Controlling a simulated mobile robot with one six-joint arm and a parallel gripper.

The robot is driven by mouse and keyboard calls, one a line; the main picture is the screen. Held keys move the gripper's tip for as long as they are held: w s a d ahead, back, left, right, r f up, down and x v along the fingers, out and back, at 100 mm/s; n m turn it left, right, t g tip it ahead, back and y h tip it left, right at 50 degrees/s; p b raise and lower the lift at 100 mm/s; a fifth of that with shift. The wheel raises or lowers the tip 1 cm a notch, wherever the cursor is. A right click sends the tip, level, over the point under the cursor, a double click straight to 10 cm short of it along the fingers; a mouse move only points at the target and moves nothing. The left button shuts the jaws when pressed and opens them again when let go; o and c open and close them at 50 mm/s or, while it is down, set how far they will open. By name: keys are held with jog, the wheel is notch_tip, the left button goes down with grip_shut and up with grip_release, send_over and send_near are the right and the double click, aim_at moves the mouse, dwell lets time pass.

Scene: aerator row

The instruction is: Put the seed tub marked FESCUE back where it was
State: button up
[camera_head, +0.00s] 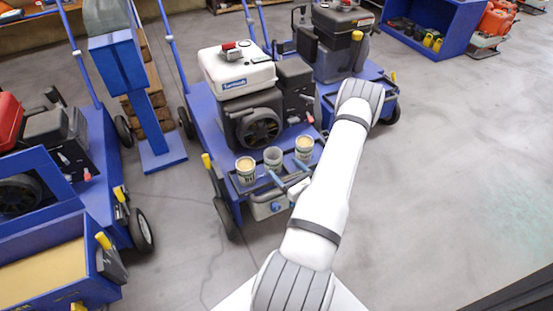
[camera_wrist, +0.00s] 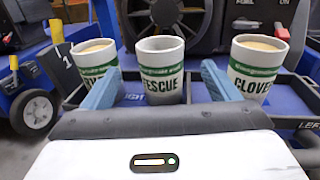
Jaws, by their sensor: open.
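The FESCUE tub (camera_wrist: 162,72) is white with a green band and stands upright in the middle of three tubs. Its top looks grey inside, unlike the tan tops of the others. It also shows in the head view (camera_head: 273,157). My gripper (camera_wrist: 161,86) is open, with one blue finger to each side of the FESCUE tub in the wrist view. I cannot tell how far the fingertips reach along its sides. In the head view my gripper (camera_head: 284,178) is at the front of the tub row.
A tub with a partly hidden label (camera_wrist: 95,58) stands left of FESCUE and the CLOVER tub (camera_wrist: 254,66) stands right. All three are on a dark-edged tray (camera_wrist: 292,100) at the front of a blue machine (camera_head: 205,130). Open grey floor (camera_head: 440,170) lies to the right.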

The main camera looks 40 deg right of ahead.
jog(key=shift+s+a, duration=0.1)
jog(key=shift+s, duration=1.2)
jog(key=w+a+r+n+g+y, duration=0.3)
jog(key=w+a+r+n+y, duration=0.3)
jog(key=a+r+n+y, duration=0.4)
jog(key=s+a+r+n+g+y, duration=0.1)
jog(key=a+r+n+g+y, duration=0.25)
jog(key=a, duration=0.35)
jog(key=s+a+r+n+g+y, duration=0.1)
jog(key=a+r+n+g+y, duration=0.1)
jog(key=a+r+n+g, duration=0.3)
jog(key=s+a+r+n+g+h, duration=0.4)
jog(key=s+a+n+g+h, duration=0.2)
jog(key=s+a+n+g, duration=0.4)
notch_tip(320, 180, up, 7)
jog(key=s+d+n+t+h, duration=0.1)
jog(key=n+t+h, duration=0.3)
jog(key=n+h, duration=0.4)
jog(key=shift+s+d+f+t, duration=0.2)
jog(key=shift+s+d+t, duration=0.05)
jog(key=shift+d+t, duration=0.1)
